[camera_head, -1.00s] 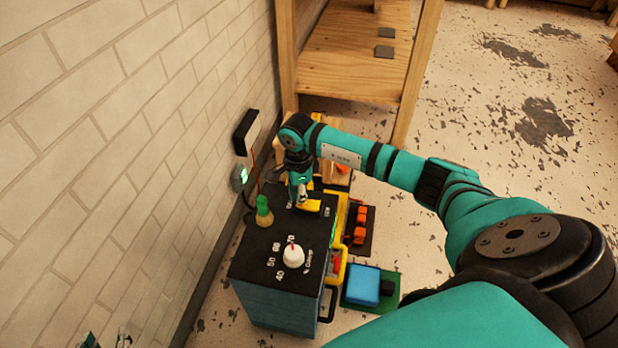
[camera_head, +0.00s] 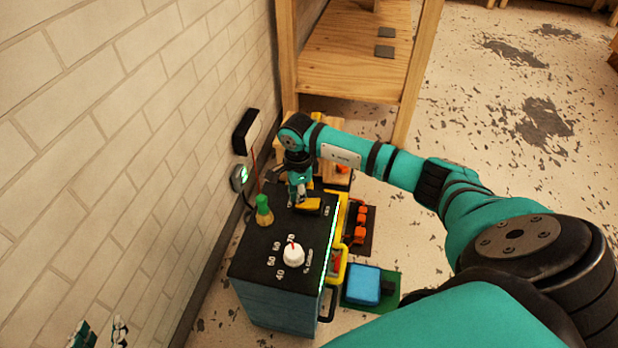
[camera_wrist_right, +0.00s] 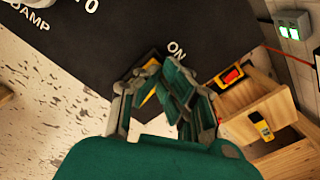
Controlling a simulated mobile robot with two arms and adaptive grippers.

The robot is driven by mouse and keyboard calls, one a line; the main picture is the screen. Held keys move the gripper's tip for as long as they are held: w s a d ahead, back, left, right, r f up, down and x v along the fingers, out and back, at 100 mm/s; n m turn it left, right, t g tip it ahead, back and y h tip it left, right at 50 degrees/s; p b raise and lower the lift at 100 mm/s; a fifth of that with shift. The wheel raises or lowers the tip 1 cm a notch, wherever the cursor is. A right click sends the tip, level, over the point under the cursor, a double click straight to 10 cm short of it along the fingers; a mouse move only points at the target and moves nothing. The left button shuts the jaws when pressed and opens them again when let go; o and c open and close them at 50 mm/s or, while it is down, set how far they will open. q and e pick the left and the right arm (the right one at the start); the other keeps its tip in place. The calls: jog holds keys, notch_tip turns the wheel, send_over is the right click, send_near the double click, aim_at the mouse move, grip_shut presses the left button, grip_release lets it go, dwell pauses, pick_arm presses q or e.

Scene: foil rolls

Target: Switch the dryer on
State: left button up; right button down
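The dryer (camera_head: 270,248) is a dark box with a black top, standing against the brick wall. On its top are a white dial (camera_head: 293,255) with a red mark and a yellow switch piece (camera_head: 308,205) at the far end. My right gripper (camera_wrist_right: 160,70) points down at the switch, its fingertips close together over the yellow piece, which they partly hide. An "ON" label shows beside the fingertips in the right wrist view. A bright pale-green strip (camera_head: 330,255) glows along the dryer's right edge. My left gripper (camera_head: 100,334) is at the lower left, fingers apart, cut by the frame.
A green-topped bottle (camera_head: 264,210) stands on the dryer near the wall. A blue box (camera_head: 363,285) on a green mat and orange pieces (camera_head: 360,226) lie to the right. A wooden shelf (camera_head: 350,60) stands behind. The right floor is clear.

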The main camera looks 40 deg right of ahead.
jog(key=shift+s+d+f, duration=0.1)
jog(key=shift+s+f, duration=0.05)
jog(key=shift+s, duration=0.1)
jog(key=shift+r+p, duration=0.4)
jog(key=shift+w+r+p, duration=0.15)
jog(key=shift+r+p, duration=0.2)
jog(key=shift+r, duration=0.25)
jog(key=shift+r+p, duration=0.35)
jog(key=shift+r, duration=0.1)
jog(key=shift+r+p, duration=0.35)
jog(key=shift+r, duration=0.15)
jog(key=shift+r+p, duration=0.4)
jog(key=shift+r, duration=0.05)
jog(key=shift+r+p, duration=0.8)
jog(key=shift+r, duration=0.4)
pick_arm(q)
jog(key=s+a+f+g+y, duration=0.1)
jog(key=s+a+f+g, duration=0.1)
jog(key=s+g, duration=0.2)
jog(key=s+a+f+g+y, duration=0.1)
jog(key=s+a+f+g, duration=0.1)
jog(key=s+g, duration=0.3)
jog(key=s+f, duration=0.1)
jog(key=s, duration=0.3)
jog(key=shift+s+a+f, duration=0.2)
jog(key=shift+a+f, duration=0.15)
